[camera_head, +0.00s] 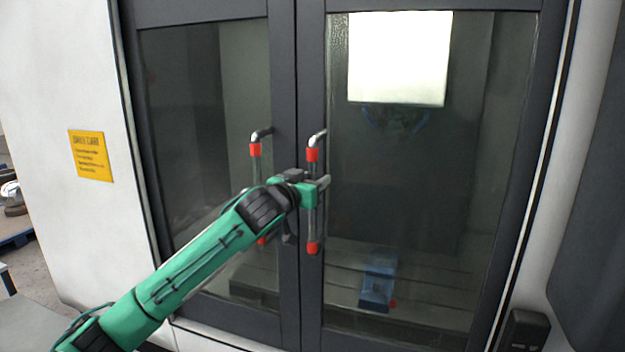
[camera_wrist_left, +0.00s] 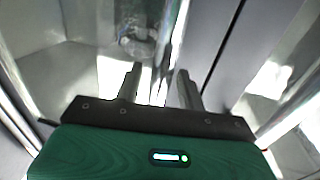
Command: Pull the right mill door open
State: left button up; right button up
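The right mill door (camera_head: 312,90) is a dark-framed glass door and looks closed against the left door (camera_head: 284,90). Its handle (camera_head: 313,223) is an upright metal bar with red collars at top and bottom. My left gripper (camera_head: 323,183) is at the middle of this handle, with its fingers pointing right across the bar. In the left wrist view, the two fingers of my left gripper (camera_wrist_left: 160,82) stand apart, with a bright strip between them that may be the handle. I cannot tell whether either finger touches the bar. My right gripper is not in view.
The left door's handle (camera_head: 255,165) stands close by to the left, partly behind my left arm. Behind the glass are a blue vise-like object (camera_head: 378,280) and a bright panel (camera_head: 398,58). A yellow sign (camera_head: 90,155) is on the white housing at left.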

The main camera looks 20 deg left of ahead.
pick_arm(q)
grip_shut()
jog(key=shift+d, duration=0.1)
